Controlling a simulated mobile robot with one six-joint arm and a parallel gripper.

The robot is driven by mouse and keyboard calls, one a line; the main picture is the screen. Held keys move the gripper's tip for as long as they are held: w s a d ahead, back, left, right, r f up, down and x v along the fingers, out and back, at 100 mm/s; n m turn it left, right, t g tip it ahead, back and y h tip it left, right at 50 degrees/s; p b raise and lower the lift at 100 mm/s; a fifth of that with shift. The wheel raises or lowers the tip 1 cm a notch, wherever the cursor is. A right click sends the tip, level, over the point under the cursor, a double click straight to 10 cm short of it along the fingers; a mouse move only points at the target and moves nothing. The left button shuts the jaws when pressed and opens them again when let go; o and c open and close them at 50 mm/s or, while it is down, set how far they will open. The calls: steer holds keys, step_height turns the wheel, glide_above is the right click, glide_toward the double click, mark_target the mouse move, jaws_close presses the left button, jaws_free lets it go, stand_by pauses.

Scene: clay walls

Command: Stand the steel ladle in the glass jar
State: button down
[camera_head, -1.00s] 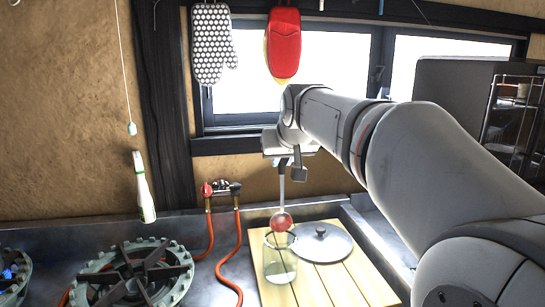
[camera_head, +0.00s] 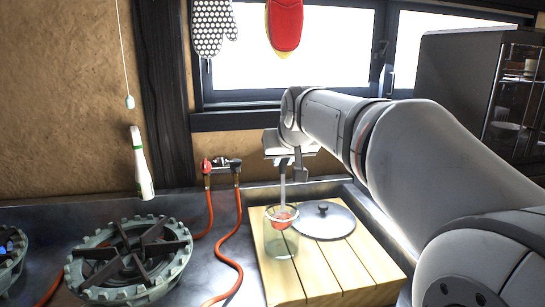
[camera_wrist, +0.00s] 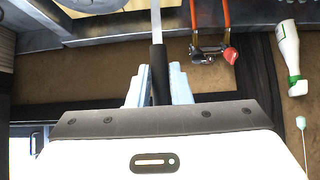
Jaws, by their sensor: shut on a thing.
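My gripper (camera_head: 284,160) is shut on the upper handle of the steel ladle (camera_head: 283,190), which hangs upright with its bowl down. The bowl shows a red tint and overlaps the upper part of the glass jar (camera_head: 281,245). It looks to be just inside the jar's mouth, though depth is hard to judge through the glass. The jar stands upright on the wooden board. In the wrist view the pale fingers (camera_wrist: 158,90) grip the ladle's dark handle end (camera_wrist: 157,60); its bowl and the jar are out of that view.
A gas burner (camera_head: 135,255) stands at left, with orange hoses (camera_head: 238,225) between. A white bottle (camera_head: 142,170) shows against the wall. The window wall is close behind my gripper.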

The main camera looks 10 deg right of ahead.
steer(key=shift+f, duration=0.25)
steer(key=c, duration=1.2)
jaws_free()
steer(key=shift+c, duration=0.2)
steer(key=v, duration=0.7)
steer(key=shift+s+r+p, duration=0.25)
steer(key=shift+s+p, duration=0.05)
steer(key=shift+p, duration=0.1)
steer(key=shift+s, duration=0.1)
